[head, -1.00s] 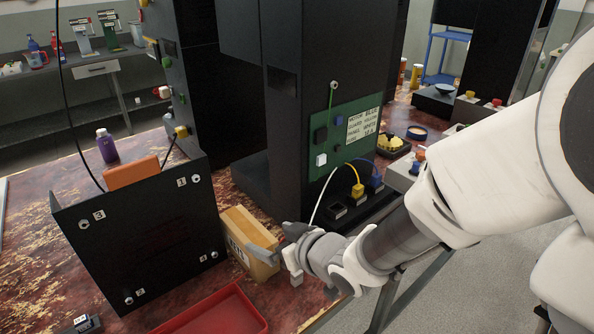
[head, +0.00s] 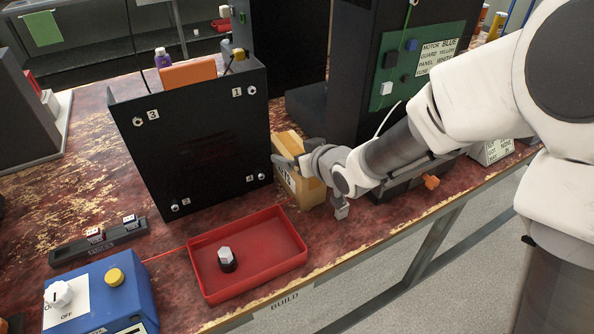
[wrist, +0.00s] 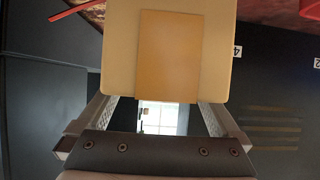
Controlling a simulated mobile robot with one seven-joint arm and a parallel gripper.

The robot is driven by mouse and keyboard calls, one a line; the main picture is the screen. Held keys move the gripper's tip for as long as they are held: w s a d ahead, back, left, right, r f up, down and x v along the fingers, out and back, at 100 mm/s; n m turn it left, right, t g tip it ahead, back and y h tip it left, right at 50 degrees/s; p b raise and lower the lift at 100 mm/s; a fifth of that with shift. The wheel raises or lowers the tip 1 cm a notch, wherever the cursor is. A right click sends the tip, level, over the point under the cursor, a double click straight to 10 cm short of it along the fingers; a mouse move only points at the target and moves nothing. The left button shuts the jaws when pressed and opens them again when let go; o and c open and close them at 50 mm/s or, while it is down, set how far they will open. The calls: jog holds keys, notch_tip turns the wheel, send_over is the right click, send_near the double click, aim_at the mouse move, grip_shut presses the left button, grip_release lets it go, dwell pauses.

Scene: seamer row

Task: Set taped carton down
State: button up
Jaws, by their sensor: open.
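The taped carton (head: 310,196) is a tan box that appears to stand on the worn red bench, just right of the black numbered panel. In the wrist view the carton (wrist: 220,60) fills the top middle, with a darker tape strip down its face. My gripper (head: 308,186) is at the carton, with one finger across its upper side and the other at its near right. The fingers are open, one on each side of the carton in the wrist view. Whether either finger touches it cannot be told. The carton's far side is hidden.
The black panel (head: 205,150) stands close left of the carton. A red tray (head: 285,262) with a grey-and-black knob (head: 227,259) lies in front. A blue switch box (head: 125,300) is at front left. A black cabinet with a green board (head: 425,60) stands behind my arm.

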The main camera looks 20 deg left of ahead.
grip_shut()
jog(key=shift+r, duration=0.1)
dwell(0.5)
jog(key=shift+r, duration=0.2)
